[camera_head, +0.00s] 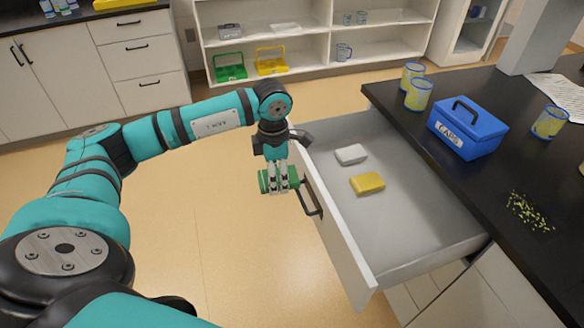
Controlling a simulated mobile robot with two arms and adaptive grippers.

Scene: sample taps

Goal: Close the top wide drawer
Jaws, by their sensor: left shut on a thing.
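The top wide drawer (420,232) stands pulled out from under the black counter. Its white front panel (335,240) bears a dark bar handle (311,198). A yellow block (367,183) and a white block (351,154) lie inside on the grey bottom. My left gripper (278,188) is shut on a small green block (265,180), just left of the front panel and near the handle's far end. Whether the block or fingers touch the panel I cannot tell. My right gripper is not in view.
The black counter (480,190) holds a blue box (468,127) labelled CAPS, several blue-and-yellow cups (548,122) and scattered green bits (530,212). White shelves (310,48) with bins stand at the back. The floor (230,250) left of the drawer is clear.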

